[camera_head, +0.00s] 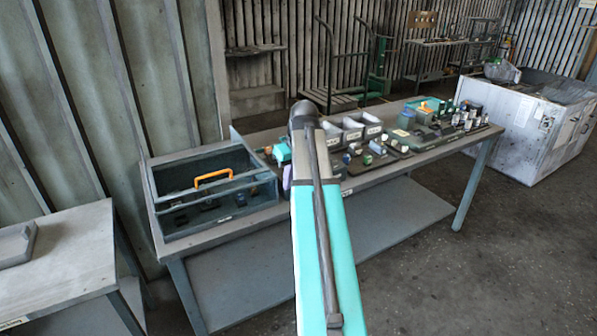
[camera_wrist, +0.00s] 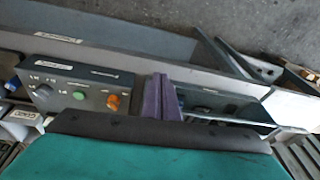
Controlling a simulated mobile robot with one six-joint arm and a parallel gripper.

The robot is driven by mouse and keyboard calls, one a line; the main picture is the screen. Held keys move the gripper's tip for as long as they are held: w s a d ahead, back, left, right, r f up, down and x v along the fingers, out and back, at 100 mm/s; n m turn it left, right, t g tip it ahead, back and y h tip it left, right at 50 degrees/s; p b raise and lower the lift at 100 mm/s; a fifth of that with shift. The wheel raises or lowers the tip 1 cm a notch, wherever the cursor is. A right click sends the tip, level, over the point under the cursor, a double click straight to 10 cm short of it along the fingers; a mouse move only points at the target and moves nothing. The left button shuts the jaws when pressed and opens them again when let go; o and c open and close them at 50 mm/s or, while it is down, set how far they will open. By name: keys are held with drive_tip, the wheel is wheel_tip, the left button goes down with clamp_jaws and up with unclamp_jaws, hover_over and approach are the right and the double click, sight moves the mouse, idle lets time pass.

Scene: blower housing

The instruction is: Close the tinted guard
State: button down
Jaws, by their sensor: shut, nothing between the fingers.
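The tinted guard (camera_wrist: 228,108) looks like a bluish see-through sheet with a pale edge, right of centre in the wrist view. Its angle and hinge cannot be made out. My gripper (camera_wrist: 162,96) shows as two purple fingers shut together, with nothing between them. They are beside the sheet's left end; I cannot tell whether they touch it. In the head view my arm hides most of this area.
A dark open tote (camera_head: 165,205) with an orange handle stands at the bench's left end. Grey bins (camera_head: 352,130) and several small parts are to the right on the workbench (camera_head: 385,178). A white cabinet (camera_head: 535,135) stands at the far right. The floor in front is clear.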

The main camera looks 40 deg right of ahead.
drive_tip(key=a+f+n+g+y, duration=0.1)
drive_tip(key=a+f+g, duration=0.1)
drive_tip(key=a+f, duration=1)
drive_tip(key=a+f+n+g+y, duration=0.1)
drive_tip(key=a+f+n+g, duration=0.1)
drive_tip(key=a+f, duration=0.95)
drive_tip(key=s+a+f+g, duration=0.1)
drive_tip(key=s+a+f, duration=0.35)
drive_tip(key=f, duration=0.45)
drive_tip(key=s+a+f+g, duration=0.2)
drive_tip(key=s+a+f, duration=0.25)
drive_tip(key=f, duration=0.35)
drive_tip(key=s+a+f+h, duration=0.1)
drive_tip(key=s+a+f, duration=0.3)
drive_tip(key=s+f, duration=0.3)
drive_tip(key=s+a+f+m+g+h+b, duration=0.1)
drive_tip(key=s+a+f, duration=0.2)
drive_tip(key=s+f, duration=0.4)
drive_tip(key=s, duration=0.7)
drive_tip(key=shift+a+f+g, duration=0.3)
drive_tip(key=shift+a, duration=0.05)
